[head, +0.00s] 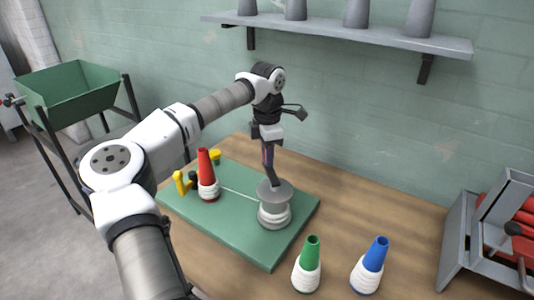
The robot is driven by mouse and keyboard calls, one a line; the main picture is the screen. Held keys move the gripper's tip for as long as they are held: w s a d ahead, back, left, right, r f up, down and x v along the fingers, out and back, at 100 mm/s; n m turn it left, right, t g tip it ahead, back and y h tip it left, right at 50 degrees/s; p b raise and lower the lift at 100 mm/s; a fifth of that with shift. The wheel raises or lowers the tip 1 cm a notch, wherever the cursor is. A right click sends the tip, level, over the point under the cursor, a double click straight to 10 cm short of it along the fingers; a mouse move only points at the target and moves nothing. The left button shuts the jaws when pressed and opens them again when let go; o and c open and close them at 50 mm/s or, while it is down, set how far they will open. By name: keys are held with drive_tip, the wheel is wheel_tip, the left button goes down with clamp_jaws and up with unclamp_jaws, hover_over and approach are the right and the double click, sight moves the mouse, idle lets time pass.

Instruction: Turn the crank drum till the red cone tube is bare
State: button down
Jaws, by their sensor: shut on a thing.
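The red cone tube (204,165) stands upright on the green board (258,249), with white yarn wound around its lower part and its upper part bare. A pale thread runs from it to the crank drum (274,205), a grey spool with white yarn around its middle. My gripper (271,182) points down at the top of the drum and is shut; the crank handle it appears to hold is mostly hidden by the fingers.
A yellow piece (181,183) and another yellow part stand beside the red tube. A green cone (309,262) and a blue cone (373,262), both with white yarn, stand on the wooden table in front. A grey rack (459,243) is at the right; a wall shelf (345,33) holds grey cones.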

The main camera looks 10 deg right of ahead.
drive_tip(key=c, duration=1.3)
unclamp_jaws()
wheel_tip(320, 180, up, 14)
drive_tip(key=b, duration=0.2)
